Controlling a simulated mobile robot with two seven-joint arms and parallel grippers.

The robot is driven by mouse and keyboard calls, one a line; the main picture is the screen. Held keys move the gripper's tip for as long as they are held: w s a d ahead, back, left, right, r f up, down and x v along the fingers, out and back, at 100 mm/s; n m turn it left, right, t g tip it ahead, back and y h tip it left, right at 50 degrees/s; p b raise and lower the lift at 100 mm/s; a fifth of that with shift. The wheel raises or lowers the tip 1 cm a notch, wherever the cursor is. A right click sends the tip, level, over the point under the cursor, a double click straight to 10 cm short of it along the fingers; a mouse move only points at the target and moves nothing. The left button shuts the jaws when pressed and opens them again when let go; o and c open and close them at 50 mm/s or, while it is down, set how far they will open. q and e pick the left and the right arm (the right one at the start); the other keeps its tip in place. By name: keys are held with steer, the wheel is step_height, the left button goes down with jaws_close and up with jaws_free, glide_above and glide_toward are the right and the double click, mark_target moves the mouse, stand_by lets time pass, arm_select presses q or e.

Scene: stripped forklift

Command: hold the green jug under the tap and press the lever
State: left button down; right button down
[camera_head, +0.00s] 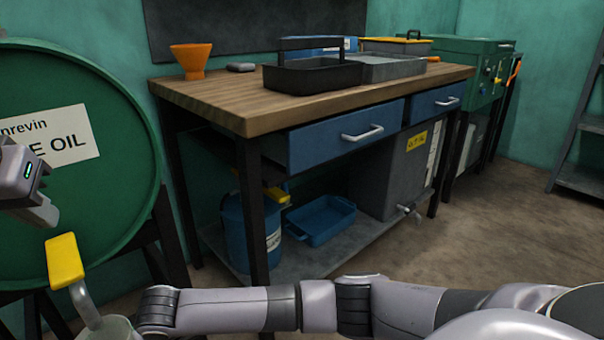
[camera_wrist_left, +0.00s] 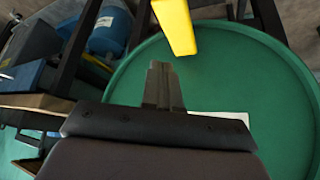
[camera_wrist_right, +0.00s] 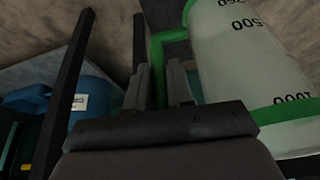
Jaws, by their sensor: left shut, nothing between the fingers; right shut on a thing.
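The tap (camera_head: 86,306) shows at the lower left of the head view as a grey spout topped by a yellow lever (camera_head: 65,260). The lever also shows at the top of the left wrist view (camera_wrist_left: 176,25). My left gripper (camera_head: 42,212) is shut and empty, above and left of the lever, apart from it. The green jug (camera_wrist_right: 245,65) has a pale marked body with green bands and a green handle (camera_wrist_right: 158,70). My right gripper (camera_wrist_right: 157,85) is shut on that handle. In the head view only the jug's pale top (camera_head: 112,328) shows, below the spout; the rest is cut off.
A green oil drum (camera_head: 130,190) on a dark stand fills the left. A wooden workbench (camera_head: 225,97) with blue drawers stands behind my right arm. It bears a black tool tray (camera_head: 310,78) and an orange funnel (camera_head: 190,60). A blue container (camera_head: 235,230) stands on its lower shelf.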

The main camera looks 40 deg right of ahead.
mark_target(68, 267)
arm_select(q)
steer(key=shift+a+f, duration=0.15)
steer(key=shift+f, duration=1.8)
steer(key=shift+f, duration=0.1)
stand_by(1.2)
steer(key=shift+f, duration=2.35)
steer(key=shift+r, duration=0.1)
stand_by(1.7)
steer(key=shift+r, duration=2.35)
